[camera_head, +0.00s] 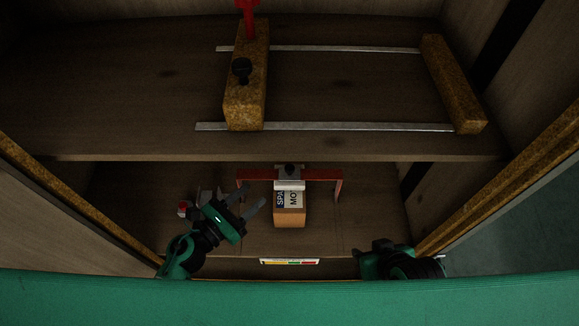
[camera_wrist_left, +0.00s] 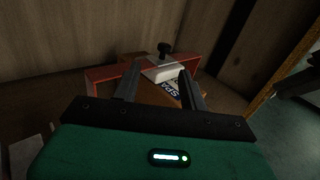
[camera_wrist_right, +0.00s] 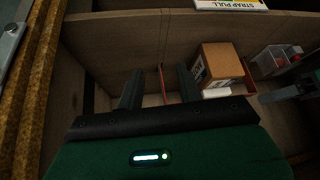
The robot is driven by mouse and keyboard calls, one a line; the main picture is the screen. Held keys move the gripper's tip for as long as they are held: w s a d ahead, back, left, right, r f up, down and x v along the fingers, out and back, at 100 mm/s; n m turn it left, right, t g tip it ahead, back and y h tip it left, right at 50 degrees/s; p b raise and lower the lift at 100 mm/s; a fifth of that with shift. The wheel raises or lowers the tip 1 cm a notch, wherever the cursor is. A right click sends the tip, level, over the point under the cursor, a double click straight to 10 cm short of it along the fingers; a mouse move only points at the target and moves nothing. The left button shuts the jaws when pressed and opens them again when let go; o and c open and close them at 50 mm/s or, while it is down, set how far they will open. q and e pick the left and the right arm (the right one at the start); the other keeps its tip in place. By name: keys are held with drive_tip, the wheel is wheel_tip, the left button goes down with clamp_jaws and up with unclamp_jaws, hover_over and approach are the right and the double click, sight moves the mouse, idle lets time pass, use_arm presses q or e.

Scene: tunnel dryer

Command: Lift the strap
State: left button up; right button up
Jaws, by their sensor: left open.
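A red bar frame (camera_head: 322,174), possibly the strap, spans the lower compartment behind a cardboard box (camera_head: 289,217). A white block (camera_head: 289,185) with a black knob (camera_head: 289,170) sits at its middle. They also show in the left wrist view, as white block (camera_wrist_left: 165,71) and red frame (camera_wrist_left: 104,74). My left gripper (camera_head: 247,197) is open and empty, left of the box, its fingers towards the frame. My right gripper (camera_head: 376,246) is low at the front right, apart from the box. In the right wrist view its fingers (camera_wrist_right: 158,84) are spread with nothing between them.
A shelf above holds metal rails (camera_head: 330,127) and two brown blocks (camera_head: 245,100), (camera_head: 453,82); a red handle (camera_head: 247,18) stands at the back. A "STRAP PULL" label (camera_head: 289,261) is on the front edge. A clear container (camera_wrist_right: 275,58) stands near my left gripper. Side walls bound the compartment.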

sight(286, 171)
use_arm(q)
drive_tip(key=shift+m+h, duration=0.3)
drive_tip(key=shift+m, duration=0.1)
drive_tip(key=x, duration=0.4)
drive_tip(key=p+x, duration=0.1)
drive_tip(key=x, duration=0.7)
drive_tip(key=shift+s+d+f, duration=0.1)
drive_tip(key=shift+d+f, duration=0.25)
drive_tip(key=shift+d, duration=0.1)
drive_tip(key=shift+w+d+p, duration=0.3)
drive_tip(key=shift+w+d, duration=0.2)
use_arm(e)
drive_tip(key=shift+g+h, duration=0.6)
drive_tip(key=shift+g, duration=0.3)
drive_tip(key=shift+s+d+r, duration=0.35)
drive_tip(key=shift+s+d, duration=0.3)
drive_tip(key=shift+d, duration=0.1)
drive_tip(key=shift+s+d+r, duration=0.3)
drive_tip(key=shift+s+d, duration=0.35)
drive_tip(key=shift+d, duration=0.05)
use_arm(q)
drive_tip(key=shift+c, duration=0.4)
